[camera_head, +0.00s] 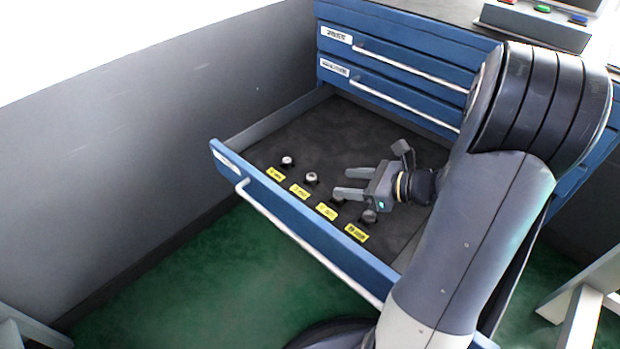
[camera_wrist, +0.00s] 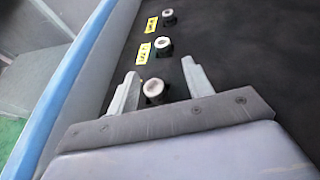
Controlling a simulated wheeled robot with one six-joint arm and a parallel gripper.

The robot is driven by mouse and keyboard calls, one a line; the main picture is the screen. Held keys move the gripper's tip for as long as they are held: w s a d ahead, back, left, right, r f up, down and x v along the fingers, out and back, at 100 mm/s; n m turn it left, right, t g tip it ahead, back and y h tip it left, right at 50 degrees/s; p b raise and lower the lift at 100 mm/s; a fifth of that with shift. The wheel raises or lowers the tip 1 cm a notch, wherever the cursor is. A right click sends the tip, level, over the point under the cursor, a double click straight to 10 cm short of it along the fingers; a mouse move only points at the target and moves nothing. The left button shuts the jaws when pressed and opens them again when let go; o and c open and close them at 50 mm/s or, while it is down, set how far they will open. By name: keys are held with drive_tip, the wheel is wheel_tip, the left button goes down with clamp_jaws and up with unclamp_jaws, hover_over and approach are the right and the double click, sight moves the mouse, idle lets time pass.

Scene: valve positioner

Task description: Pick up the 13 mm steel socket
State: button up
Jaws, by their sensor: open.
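Several steel sockets stand in a row in the open drawer: a far-left one (camera_head: 287,161), a second (camera_head: 311,178), a third (camera_head: 337,199) partly covered by my gripper, and a near-right one (camera_head: 369,215). The yellow labels are too blurred to read, so I cannot tell which socket is 13 mm. My gripper (camera_head: 341,182) is open and empty, over the drawer with its fingers pointing left. In the wrist view, one socket (camera_wrist: 154,88) appears between the open fingers (camera_wrist: 159,70), with two more (camera_wrist: 162,44) (camera_wrist: 169,14) beyond. Contact with the fingers is not visible.
The blue drawer front (camera_head: 300,215) with its long handle rises beside the label row. Shut drawers (camera_head: 400,65) stand behind. The dark drawer floor (camera_head: 340,125) is clear toward the back. A grey wall (camera_head: 120,150) is at left.

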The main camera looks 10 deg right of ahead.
sight(316, 180)
drive_tip(key=b+x, duration=0.1)
drive_tip(key=x, duration=0.3)
drive_tip(key=shift+a, duration=0.1)
drive_tip(key=shift+w+b+x, duration=0.25)
drive_tip(key=shift+b+x, duration=0.85)
drive_tip(key=shift+x, duration=1.55)
drive_tip(key=shift+s, duration=0.1)
clamp_jaws()
